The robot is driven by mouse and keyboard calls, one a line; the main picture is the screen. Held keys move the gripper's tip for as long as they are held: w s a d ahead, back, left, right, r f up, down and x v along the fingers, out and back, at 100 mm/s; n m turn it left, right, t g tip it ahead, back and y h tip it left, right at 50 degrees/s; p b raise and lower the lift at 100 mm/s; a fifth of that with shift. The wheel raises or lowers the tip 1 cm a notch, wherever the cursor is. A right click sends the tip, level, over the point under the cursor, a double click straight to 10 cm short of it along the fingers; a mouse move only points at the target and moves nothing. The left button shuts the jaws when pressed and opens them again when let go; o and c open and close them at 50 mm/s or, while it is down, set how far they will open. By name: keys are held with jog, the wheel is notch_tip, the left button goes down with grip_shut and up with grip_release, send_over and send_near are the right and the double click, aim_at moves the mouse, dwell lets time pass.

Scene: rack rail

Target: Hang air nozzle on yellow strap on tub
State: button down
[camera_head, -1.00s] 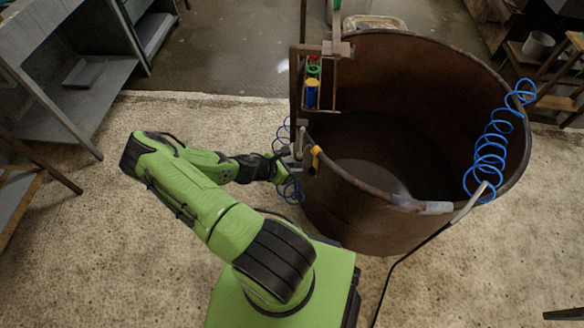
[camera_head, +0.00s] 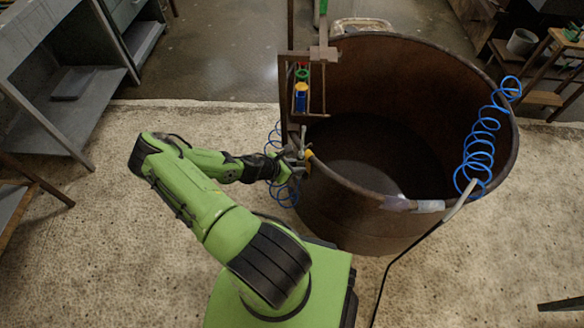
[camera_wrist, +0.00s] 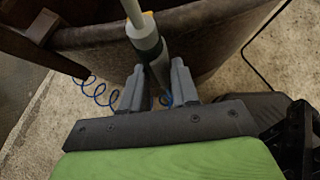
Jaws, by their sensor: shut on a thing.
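The air nozzle (camera_wrist: 147,40) is a grey body with a pale tube. My gripper (camera_wrist: 158,82) is shut on it in the wrist view, and its tube points up and away towards the tub wall. In the head view my gripper (camera_head: 296,168) is at the tub's near left rim. The yellow strap (camera_head: 309,154) is on that rim right beside my gripper; only a bit of yellow (camera_wrist: 149,14) shows behind the nozzle in the wrist view. Whether nozzle and strap touch cannot be told. The large brown tub (camera_head: 350,215) stands in front of me.
A coiled blue hose (camera_head: 288,190) hangs by my gripper. Another blue coil (camera_head: 478,150) hangs at the tub's right rim. A rusty frame (camera_head: 322,55) with small coloured items rises at the tub's left. Grey shelving (camera_head: 75,80) stands far left.

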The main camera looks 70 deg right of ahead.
jog(key=shift+s+d, duration=0.1)
jog(key=shift+d, duration=0.1)
jog(key=shift+f, duration=0.1)
jog(key=shift+f+b, duration=0.85)
jog(key=shift+f, duration=0.35)
jog(key=shift+f+b, duration=0.5)
jog(key=shift+f, duration=0.25)
jog(key=c, duration=0.8)
grip_release()
jog(key=p+v, duration=0.4)
jog(key=v, duration=1.2)
